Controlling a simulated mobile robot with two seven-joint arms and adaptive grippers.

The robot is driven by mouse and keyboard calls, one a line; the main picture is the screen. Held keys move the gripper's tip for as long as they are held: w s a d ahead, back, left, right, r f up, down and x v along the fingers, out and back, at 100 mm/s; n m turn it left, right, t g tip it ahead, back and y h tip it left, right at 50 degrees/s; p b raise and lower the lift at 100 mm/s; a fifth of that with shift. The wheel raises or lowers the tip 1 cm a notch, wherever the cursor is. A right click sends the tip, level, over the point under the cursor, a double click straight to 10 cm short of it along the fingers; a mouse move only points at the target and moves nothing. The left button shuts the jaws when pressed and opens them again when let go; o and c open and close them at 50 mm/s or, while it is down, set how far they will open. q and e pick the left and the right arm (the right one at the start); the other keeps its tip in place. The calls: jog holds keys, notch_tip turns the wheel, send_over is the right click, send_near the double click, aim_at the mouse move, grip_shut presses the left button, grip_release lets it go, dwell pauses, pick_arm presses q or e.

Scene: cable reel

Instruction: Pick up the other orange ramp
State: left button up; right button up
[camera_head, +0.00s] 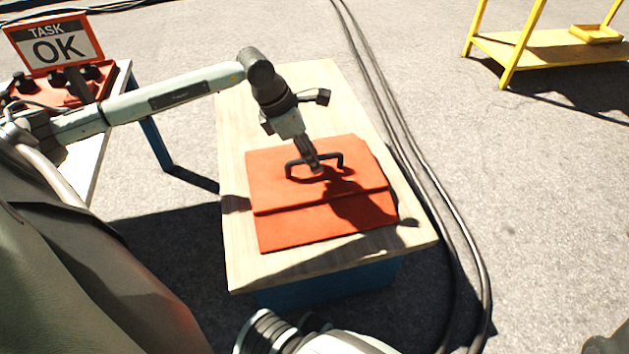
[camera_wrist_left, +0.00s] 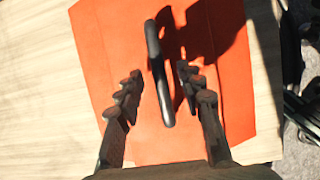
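An orange ramp (camera_head: 285,231) with a raised step lies flat on a light wooden tabletop (camera_head: 245,110). A black handle (camera_head: 290,169) stands up from its far part. My left gripper (camera_head: 313,162) points down at the middle of the handle. In the left wrist view, the open fingers of my left gripper (camera_wrist_left: 160,74) are on either side of the handle (camera_wrist_left: 155,48), with visible gaps. The ramp (camera_wrist_left: 105,50) is below them there. My right gripper is not in view.
Dark cables (camera_head: 410,145) run along the ground right of the table. A yellow cart (camera_head: 545,55) stands at the upper right. A "TASK OK" sign (camera_head: 55,45) and a red-orange panel (camera_head: 45,95) are on another table at the left.

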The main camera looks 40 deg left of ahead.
pick_arm(q)
jog(key=shift+x, duration=0.9)
jog(key=shift+d+f+b, duration=0.1)
jog(key=shift+f+b, duration=0.15)
jog(key=shift+b, duration=0.1)
grip_shut()
dwell(0.4)
jog(key=shift+w+r, duration=0.1)
jog(key=shift+r, duration=0.1)
